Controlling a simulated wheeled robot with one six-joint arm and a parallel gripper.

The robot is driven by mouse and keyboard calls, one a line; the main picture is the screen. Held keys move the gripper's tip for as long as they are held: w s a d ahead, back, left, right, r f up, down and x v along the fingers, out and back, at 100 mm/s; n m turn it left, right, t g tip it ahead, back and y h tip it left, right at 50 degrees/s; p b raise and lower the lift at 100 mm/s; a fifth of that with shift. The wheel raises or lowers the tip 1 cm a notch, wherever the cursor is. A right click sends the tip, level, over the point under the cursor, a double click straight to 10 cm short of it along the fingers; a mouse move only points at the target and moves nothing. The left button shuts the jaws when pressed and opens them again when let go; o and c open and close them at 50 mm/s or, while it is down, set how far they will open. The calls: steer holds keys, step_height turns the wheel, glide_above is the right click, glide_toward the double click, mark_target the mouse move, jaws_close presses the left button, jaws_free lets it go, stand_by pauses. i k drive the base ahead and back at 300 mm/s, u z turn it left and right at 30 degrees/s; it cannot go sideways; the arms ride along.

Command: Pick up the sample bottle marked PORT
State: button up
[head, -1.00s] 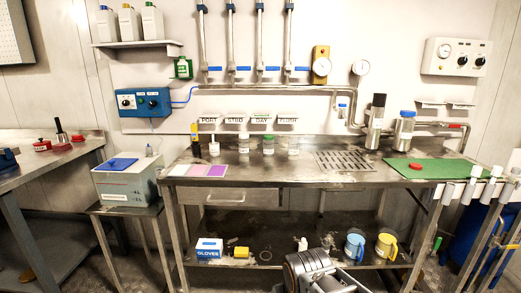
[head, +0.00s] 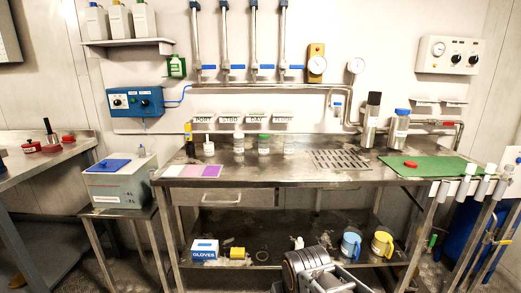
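A sign reading PORT (head: 203,119) is on the wall above the steel bench, first in a row with STBD, DAY and FLUSH signs. Below it stands a small upright bottle with a white body (head: 209,149). Clear bottles stand to its right: one under STBD (head: 239,144), one with a green cap (head: 264,145) under DAY, one under FLUSH (head: 289,146). Any markings on the bottles are too small to read. A metallic part of my arm shows at the bottom centre, below the bench top. My gripper's fingers do not show.
The steel bench (head: 270,176) has clear room in front of the bottles. A dark tool with a yellow top (head: 189,140) stands just left of them. Coloured pads (head: 190,171) lie at front left, a drain grate (head: 341,160) and green mat (head: 430,168) to the right.

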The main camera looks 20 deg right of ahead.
mark_target(289, 145)
steer(key=z, duration=2)
steer(key=i, duration=1.45)
steer(key=u, duration=3.15)
